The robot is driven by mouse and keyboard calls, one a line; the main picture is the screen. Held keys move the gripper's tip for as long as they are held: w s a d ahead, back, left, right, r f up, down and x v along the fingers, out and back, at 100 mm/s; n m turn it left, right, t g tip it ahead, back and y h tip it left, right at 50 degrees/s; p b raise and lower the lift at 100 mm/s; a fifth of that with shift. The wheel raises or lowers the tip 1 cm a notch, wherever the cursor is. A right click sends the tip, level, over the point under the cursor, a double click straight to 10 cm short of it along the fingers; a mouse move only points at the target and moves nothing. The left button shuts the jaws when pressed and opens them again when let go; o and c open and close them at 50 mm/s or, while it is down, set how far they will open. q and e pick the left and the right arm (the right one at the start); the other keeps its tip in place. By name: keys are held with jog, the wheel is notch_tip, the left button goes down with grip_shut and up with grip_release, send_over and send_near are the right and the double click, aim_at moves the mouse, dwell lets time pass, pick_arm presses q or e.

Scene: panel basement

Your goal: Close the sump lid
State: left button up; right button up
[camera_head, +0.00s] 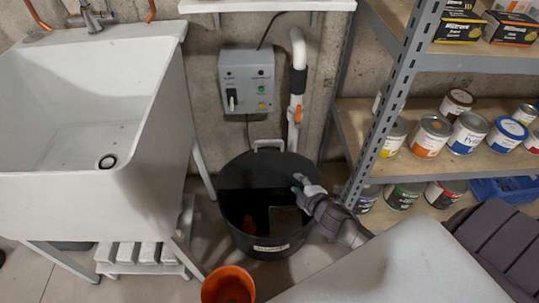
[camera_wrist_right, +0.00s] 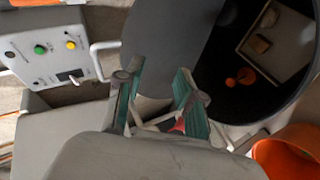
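The black round sump (camera_head: 282,246) stands on the floor in the head view, its inside partly visible. Its dark lid (camera_head: 262,168) appears raised at the back, with a white handle (camera_head: 268,144) at its top edge. In the right wrist view the lid (camera_wrist_right: 162,35) is a dark grey panel beside the sump opening (camera_wrist_right: 235,100), and its handle (camera_wrist_right: 105,58) is at left. My right gripper (camera_head: 306,186) is at the sump's right side, in front of the lid. In the wrist view it (camera_wrist_right: 155,90) has its fingers apart, with nothing visibly gripped. My left gripper is not visible.
A white sink (camera_head: 120,190) stands left, and an orange bucket (camera_head: 228,286) is in front of the sump. A grey control box (camera_head: 247,80) and white pipe (camera_head: 298,60) are on the wall behind. A metal shelf (camera_head: 388,105) with paint cans stands right.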

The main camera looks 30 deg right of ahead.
jog(key=w+a+r+n+t+b, duration=0.2)
jog(key=w+r+n+t+b, duration=0.1)
jog(key=r, duration=0.5)
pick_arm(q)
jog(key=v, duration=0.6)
pick_arm(e)
jog(key=b, duration=0.1)
send_near(270, 142)
jog(key=r+x, duration=0.1)
jog(key=x, duration=0.2)
jog(key=shift+y, duration=0.3)
jog(key=b+x, duration=0.1)
jog(key=x, duration=0.2)
jog(key=f+b+x, duration=0.1)
jog(key=x, duration=0.3)
jog(key=shift+d+f, duration=0.1)
jog(key=shift+d, duration=0.15)
jog(key=shift+w, duration=0.25)
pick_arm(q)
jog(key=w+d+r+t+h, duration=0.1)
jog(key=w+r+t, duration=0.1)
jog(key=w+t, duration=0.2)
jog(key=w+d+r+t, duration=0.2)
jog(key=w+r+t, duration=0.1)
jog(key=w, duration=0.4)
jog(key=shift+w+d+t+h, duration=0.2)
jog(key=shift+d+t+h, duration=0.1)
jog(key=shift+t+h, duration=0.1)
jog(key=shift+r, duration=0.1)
